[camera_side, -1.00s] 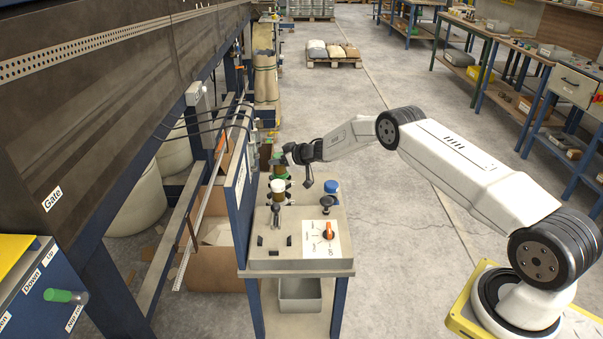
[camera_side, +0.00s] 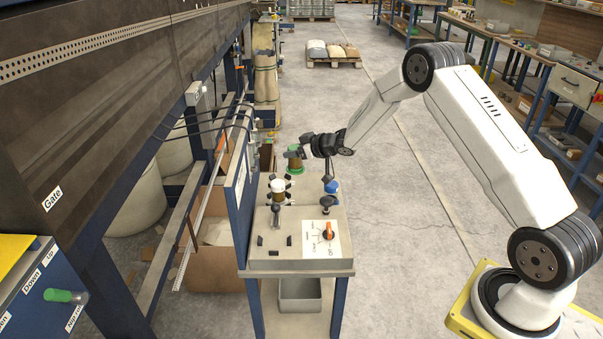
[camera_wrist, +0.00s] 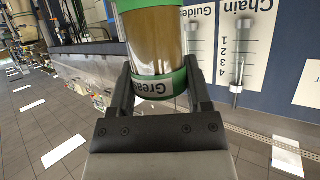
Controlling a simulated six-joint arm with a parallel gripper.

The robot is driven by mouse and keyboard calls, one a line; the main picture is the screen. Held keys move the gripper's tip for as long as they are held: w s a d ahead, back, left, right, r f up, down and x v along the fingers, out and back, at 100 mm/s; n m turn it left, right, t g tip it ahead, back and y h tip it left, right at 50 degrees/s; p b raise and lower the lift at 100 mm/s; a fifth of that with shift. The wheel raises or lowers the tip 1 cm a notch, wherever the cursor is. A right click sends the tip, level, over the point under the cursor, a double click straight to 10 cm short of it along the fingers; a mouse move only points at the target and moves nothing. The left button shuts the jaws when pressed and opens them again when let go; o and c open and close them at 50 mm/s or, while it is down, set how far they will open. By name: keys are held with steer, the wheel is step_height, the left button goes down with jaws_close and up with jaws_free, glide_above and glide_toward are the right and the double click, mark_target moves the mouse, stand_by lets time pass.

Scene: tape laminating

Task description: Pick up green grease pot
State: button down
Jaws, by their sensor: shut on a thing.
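The green grease pot (camera_side: 294,160) has green ends and a brown, see-through body. My gripper (camera_side: 307,146) is shut on it and holds it in the air above the far part of the small bench. In the wrist view the pot (camera_wrist: 158,48) sits between the two dark fingers of my gripper (camera_wrist: 160,88), and part of a "Grease" label shows on its green band. The pot looks roughly upright in the side view.
The bench top (camera_side: 262,250) carries an amber pot in a clamp (camera_side: 278,190), a blue-capped item (camera_side: 332,187), a black knob (camera_side: 326,204) and an orange rotary switch (camera_side: 328,231). A blue panel (camera_side: 240,190) stands along its left edge. Open floor lies to the right.

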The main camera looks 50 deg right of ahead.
steer(key=shift+s+a+r, duration=0.15)
steer(key=shift+s+r, duration=0.15)
steer(key=shift+s, duration=0.4)
steer(key=shift+s+a+r, duration=0.1)
steer(key=shift+s+r, duration=0.25)
steer(key=shift+s, duration=0.35)
steer(key=shift+s+a+r, duration=0.15)
steer(key=shift+s+r, duration=0.15)
steer(key=shift+s, duration=0.4)
steer(key=shift+a, duration=0.1)
steer(key=s+a, duration=0.4)
steer(key=a, duration=0.5)
steer(key=s+a+n+y, duration=0.1)
steer(key=s+a, duration=0.3)
steer(key=a, duration=0.6)
steer(key=shift+s+a, duration=0.15)
steer(key=shift+s, duration=0.05)
steer(key=shift+f, duration=0.15)
steer(key=shift+f, duration=2.2)
steer(key=shift+f, duration=0.1)
